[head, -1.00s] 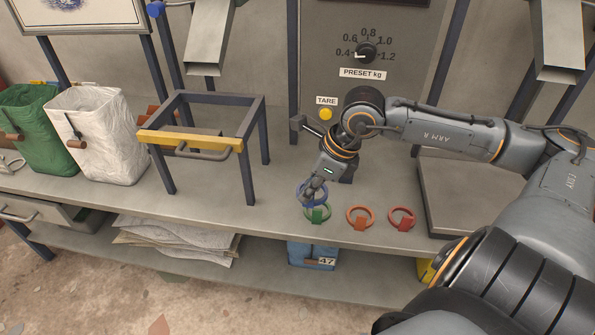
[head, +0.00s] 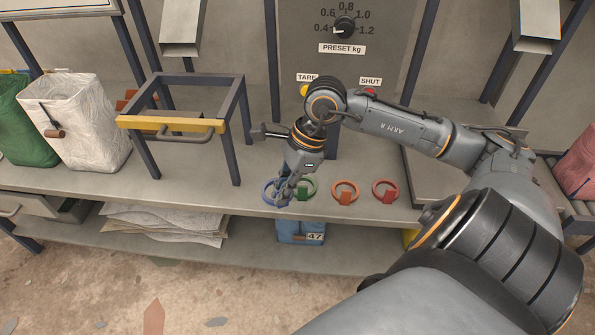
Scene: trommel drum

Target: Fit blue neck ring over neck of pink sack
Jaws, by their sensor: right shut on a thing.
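My right gripper (head: 284,197) is shut on the blue neck ring (head: 266,193), at the front of the bench just left of the green ring. The fingers hide part of the ring. I cannot tell whether the ring touches the bench top. A pink sack (head: 579,163) shows only partly at the far right edge, beyond my right arm; its neck is not clearly seen. My left gripper is not in view.
Green (head: 307,190), orange (head: 345,192) and red (head: 385,191) rings line the bench's front edge. A dark frame with a yellow bar (head: 168,124) stands left of the gripper. White (head: 88,130) and green (head: 18,135) sacks stand farther left. My right arm crosses the right side.

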